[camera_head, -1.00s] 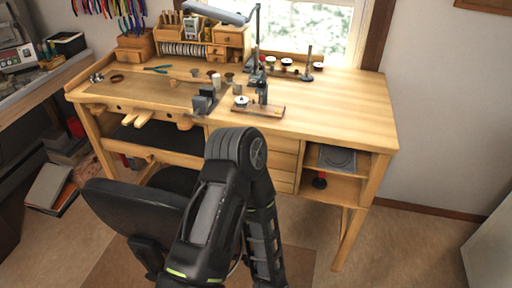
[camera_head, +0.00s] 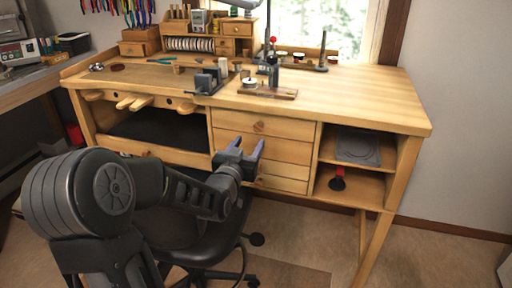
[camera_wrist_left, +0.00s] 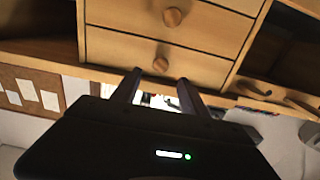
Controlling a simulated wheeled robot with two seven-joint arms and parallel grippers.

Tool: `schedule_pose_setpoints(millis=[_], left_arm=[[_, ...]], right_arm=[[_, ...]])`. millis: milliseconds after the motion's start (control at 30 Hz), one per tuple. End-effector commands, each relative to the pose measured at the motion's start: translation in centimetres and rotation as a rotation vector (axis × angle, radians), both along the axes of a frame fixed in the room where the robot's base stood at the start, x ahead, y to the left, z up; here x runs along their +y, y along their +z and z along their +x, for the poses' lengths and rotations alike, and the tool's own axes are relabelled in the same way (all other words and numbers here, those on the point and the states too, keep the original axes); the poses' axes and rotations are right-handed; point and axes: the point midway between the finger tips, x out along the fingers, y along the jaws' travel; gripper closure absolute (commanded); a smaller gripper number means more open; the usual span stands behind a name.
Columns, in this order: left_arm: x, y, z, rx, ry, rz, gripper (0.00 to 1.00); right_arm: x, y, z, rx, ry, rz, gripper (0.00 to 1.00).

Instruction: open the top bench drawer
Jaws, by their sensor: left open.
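The bench's top drawer (camera_head: 285,129) is shut, with a round wooden knob (camera_head: 258,127) on its front. My left gripper (camera_head: 247,146) is open and empty, its two fingers pointing at the drawer stack. In the head view it covers part of the lower drawers, below the top knob. The left wrist view looks upside down. There the top drawer (camera_wrist_left: 205,64) lies nearest the bench edge, and its knob (camera_wrist_left: 161,64) shows just past the gap between the open fingers (camera_wrist_left: 159,82). A second knob (camera_wrist_left: 172,17) sits on the drawer beyond. My right gripper is out of view.
A black chair (camera_head: 215,235) stands below my left arm, in front of the bench (camera_head: 370,95). Open shelves (camera_head: 350,185) are right of the drawers. Wooden pegs (camera_head: 133,102) stick out at the left front edge. Floor at lower right is clear.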

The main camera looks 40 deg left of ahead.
Motion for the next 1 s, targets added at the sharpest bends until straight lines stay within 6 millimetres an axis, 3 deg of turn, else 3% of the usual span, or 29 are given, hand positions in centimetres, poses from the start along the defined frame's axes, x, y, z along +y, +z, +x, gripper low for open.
schedule_pose_setpoints(millis=[467, 1000], left_arm=[[0.3, 0.4, 0.5, -0.006, 0.002, 0.005, 0.48], [2.6, 0.4, 7.0, -0.006, 0.002, 0.004, 0.48]], right_arm=[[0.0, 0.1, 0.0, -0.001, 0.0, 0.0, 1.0], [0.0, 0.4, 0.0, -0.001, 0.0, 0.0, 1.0]])
